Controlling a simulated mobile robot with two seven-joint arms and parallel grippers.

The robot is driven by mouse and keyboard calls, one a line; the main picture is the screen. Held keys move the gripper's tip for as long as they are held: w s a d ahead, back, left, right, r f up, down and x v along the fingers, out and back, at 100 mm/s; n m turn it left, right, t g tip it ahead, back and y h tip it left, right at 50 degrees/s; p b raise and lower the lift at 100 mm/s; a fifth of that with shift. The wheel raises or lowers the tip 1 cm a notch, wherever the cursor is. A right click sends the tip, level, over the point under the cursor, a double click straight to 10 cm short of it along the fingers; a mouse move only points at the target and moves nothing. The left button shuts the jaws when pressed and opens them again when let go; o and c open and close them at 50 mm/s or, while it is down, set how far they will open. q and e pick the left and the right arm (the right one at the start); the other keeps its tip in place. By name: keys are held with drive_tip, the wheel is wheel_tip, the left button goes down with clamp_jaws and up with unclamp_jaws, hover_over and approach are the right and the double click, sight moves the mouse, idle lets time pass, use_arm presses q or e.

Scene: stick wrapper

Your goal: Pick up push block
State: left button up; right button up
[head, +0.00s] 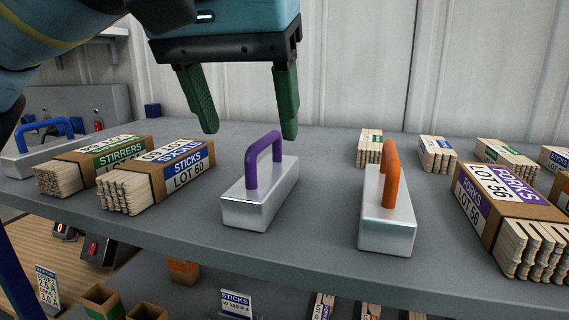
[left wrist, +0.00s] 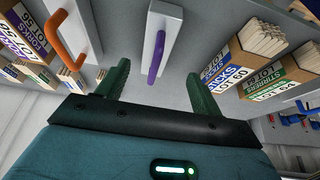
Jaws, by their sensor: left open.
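A silver push block with a purple handle (head: 263,159) stands on the grey shelf in the middle of the head view. It also shows in the left wrist view, its purple handle (left wrist: 158,60) between the lines of the fingers. My left gripper (head: 248,134) is open and empty, its green fingers above and just behind the block, apart from it. A second push block with an orange handle (head: 389,205) stands to the right. A third, with a blue handle (head: 43,128), stands at the far left. My right gripper is not in view.
The grey shelf (head: 320,255) holds bundles of sticks (head: 165,172) and stirrers (head: 90,160) left of the purple-handled block. A forks bundle (head: 505,210) and several smaller bundles stand right. Bare shelf lies between the purple and orange blocks. A wall panel (head: 355,60) stands behind.

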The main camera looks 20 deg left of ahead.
sight(264, 175)
use_arm(q)
drive_tip(key=shift+s+r, duration=0.15)
drive_tip(key=shift+s, duration=0.15)
drive_tip(key=shift+f, duration=0.5)
drive_tip(key=shift+b+x, duration=0.35)
drive_tip(key=shift+x, duration=0.5)
drive_tip(key=shift+w, duration=0.25)
drive_tip(key=x, duration=0.5)
drive_tip(key=shift+w+d+r, duration=0.1)
drive_tip(key=shift+w+d, duration=0.1)
drive_tip(key=shift+d, duration=0.1)
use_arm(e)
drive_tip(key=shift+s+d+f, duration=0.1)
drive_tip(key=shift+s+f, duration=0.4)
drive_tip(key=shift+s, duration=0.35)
